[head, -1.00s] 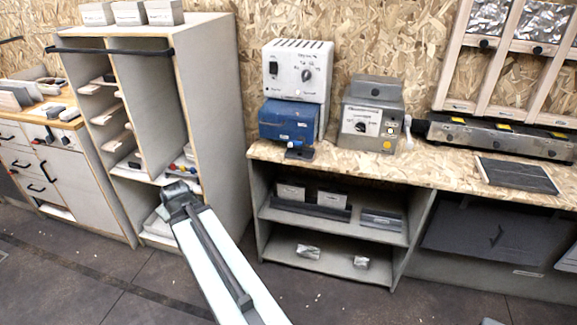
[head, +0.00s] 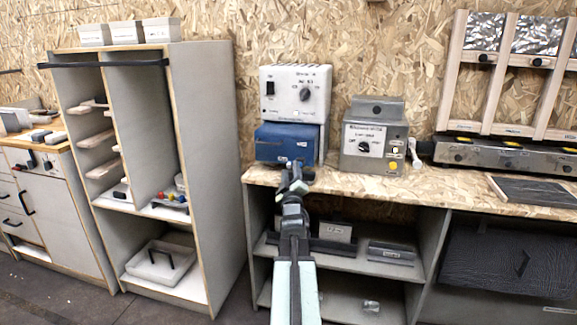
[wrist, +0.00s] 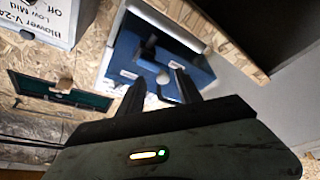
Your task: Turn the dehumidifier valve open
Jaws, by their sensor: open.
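A white unit with a dial and a dark switch (head: 296,92) stands on the bench above a blue box (head: 287,143). I cannot read which label names the dehumidifier. In the wrist view the blue box (wrist: 185,66) lies beyond my fingers, with a dark lever-like part (wrist: 149,50) and a small pale knob-like part on its face. My gripper (head: 293,178) is in front of the blue box at the bench's front edge and hides its lower part. In the wrist view my gripper (wrist: 158,91) is open, its two dark fingers apart with nothing held between them.
A grey control box (head: 375,137) with a dial stands right of the blue box. A dark panel (head: 535,190) lies on the bench (head: 440,182) further right. Shelves below the bench hold several small items. A tall cabinet (head: 205,150) stands to the left.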

